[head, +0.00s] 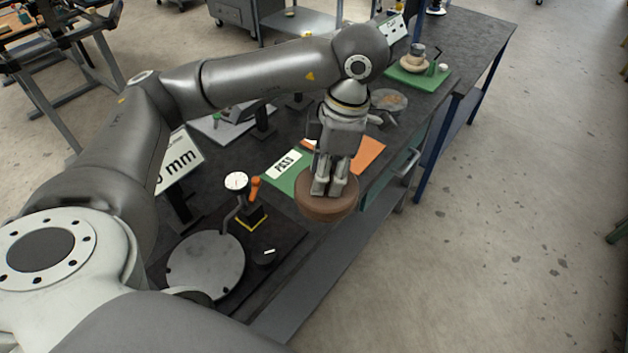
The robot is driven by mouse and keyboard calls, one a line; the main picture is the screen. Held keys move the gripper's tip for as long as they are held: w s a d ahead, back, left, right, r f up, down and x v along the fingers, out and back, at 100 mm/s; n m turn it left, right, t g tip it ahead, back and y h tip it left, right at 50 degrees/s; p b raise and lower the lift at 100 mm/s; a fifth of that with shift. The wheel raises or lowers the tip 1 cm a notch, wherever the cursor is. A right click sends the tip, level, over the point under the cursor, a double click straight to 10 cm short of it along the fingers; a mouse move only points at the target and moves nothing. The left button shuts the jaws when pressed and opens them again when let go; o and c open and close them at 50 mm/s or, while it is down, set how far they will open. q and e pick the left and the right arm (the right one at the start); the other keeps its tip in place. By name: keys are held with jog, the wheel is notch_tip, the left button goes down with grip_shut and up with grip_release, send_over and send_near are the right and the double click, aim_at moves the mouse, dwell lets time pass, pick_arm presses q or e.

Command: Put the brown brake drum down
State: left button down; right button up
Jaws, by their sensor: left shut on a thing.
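My left gripper (329,190) reaches over the workbench from the left and is shut on the brown brake drum (326,207). The drum is a round, thick disc, held by its near upper part under the fingers. In the picture it overlaps the front edge of the bench and the near part of the green PASS mat (277,178). I cannot tell whether it touches the surface below. An orange mat (369,154) shows just behind the gripper, partly hidden by it. My right gripper is not in view.
A grey round plate (205,264) and a dial gauge (236,181) on a stand are at the near left. A "mm" sign (181,161) stands behind them. A green mat with parts (417,76) is at the far end. Open floor lies right of the bench.

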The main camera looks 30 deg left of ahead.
pick_arm(q)
jog(key=n, duration=0.3)
jog(key=a+n, duration=0.1)
jog(key=n, duration=0.1)
jog(key=shift+r+g+h, duration=0.2)
jog(key=shift+g+h, duration=0.1)
jog(key=shift+w+n, duration=0.15)
jog(key=shift+n, duration=0.15)
jog(key=w+a+f+p, duration=0.2)
jog(key=w+a+f, duration=0.1)
jog(key=w+a+f+p, duration=0.2)
jog(key=w+a+f, duration=0.1)
jog(key=w+a+f+p, duration=0.2)
jog(key=w+a+f, duration=0.1)
jog(key=w+f, duration=0.1)
jog(key=shift+w, duration=0.1)
notch_tip(320, 180, down, 2)
jog(key=shift+f+p, duration=0.15)
jog(key=shift+p, duration=0.6)
jog(key=shift+f, duration=0.35)
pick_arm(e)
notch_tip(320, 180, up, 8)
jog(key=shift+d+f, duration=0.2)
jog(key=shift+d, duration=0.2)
